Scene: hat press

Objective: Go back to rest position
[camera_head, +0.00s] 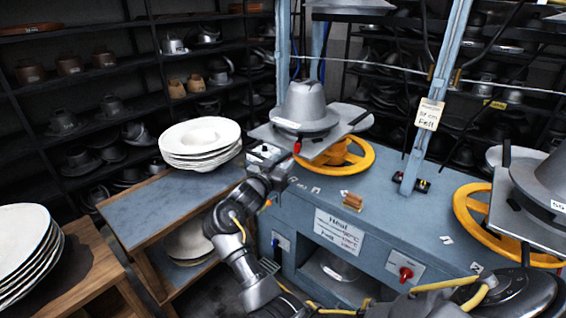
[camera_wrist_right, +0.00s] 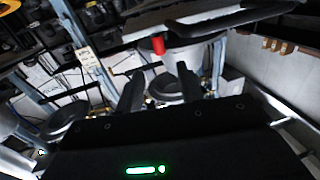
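My right gripper (camera_head: 288,166) is beside the front left corner of the left press plate, close to a red-tipped handle (camera_head: 297,147). In the right wrist view its two dark fingers (camera_wrist_right: 160,88) stand apart with nothing held between them. The red tip (camera_wrist_right: 158,45) shows beyond the fingertips there, with a visible gap. The left press's plate (camera_head: 362,122) carries a grey metal hat form (camera_head: 306,105) above a yellow wheel (camera_head: 345,160). My left gripper is not in view.
A stack of white hats (camera_head: 201,137) stands on a side table (camera_head: 150,213) left of my right gripper. Another white stack (camera_head: 24,240) is at the far left. A second press with a yellow wheel (camera_head: 470,215) is at right. The blue bench front (camera_head: 350,240) lies close to my right arm.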

